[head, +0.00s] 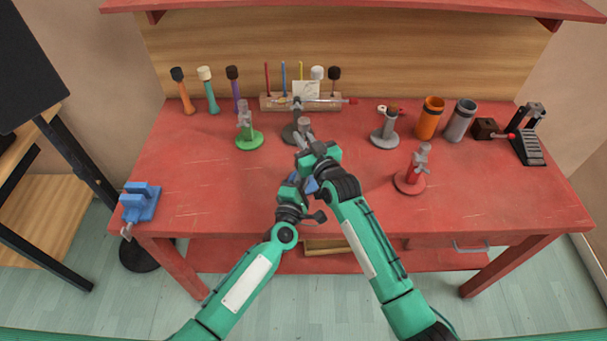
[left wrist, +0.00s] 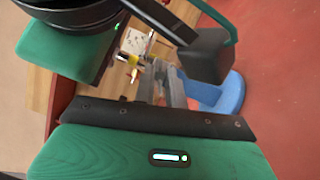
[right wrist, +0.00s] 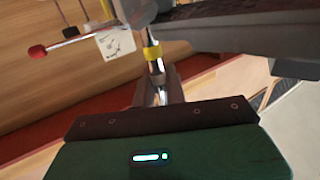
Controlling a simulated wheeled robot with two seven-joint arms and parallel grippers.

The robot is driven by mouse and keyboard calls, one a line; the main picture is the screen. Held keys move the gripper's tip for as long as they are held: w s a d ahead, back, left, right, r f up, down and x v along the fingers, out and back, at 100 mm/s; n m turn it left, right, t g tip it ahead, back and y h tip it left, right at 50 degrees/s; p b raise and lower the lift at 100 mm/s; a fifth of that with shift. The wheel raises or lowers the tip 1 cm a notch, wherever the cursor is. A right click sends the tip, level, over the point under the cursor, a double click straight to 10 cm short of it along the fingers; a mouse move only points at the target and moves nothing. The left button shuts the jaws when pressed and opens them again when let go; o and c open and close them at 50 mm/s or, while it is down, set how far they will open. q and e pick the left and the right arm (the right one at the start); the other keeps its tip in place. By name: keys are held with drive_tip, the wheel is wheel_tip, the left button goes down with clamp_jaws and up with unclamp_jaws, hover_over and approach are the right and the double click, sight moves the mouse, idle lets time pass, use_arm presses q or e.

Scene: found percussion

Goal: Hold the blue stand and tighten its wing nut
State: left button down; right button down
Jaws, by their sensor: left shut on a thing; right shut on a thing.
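The blue stand is mostly hidden behind my grippers in the head view; a bit of its blue base (head: 310,184) shows between them. In the left wrist view its round blue base (left wrist: 228,96) shows beyond the fingers. My left gripper (head: 297,183) is low at the stand and shut on it. The two grippers are very close together.
Green (head: 249,140), grey (head: 384,137) and red (head: 408,184) stands are around. A blue vise (head: 141,203) is at the left edge. The front left of the red table (head: 215,190) is clear.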

use_arm(q)
drive_tip(key=c, duration=1.6)
unclamp_jaws()
drive_tip(key=v, duration=1.2)
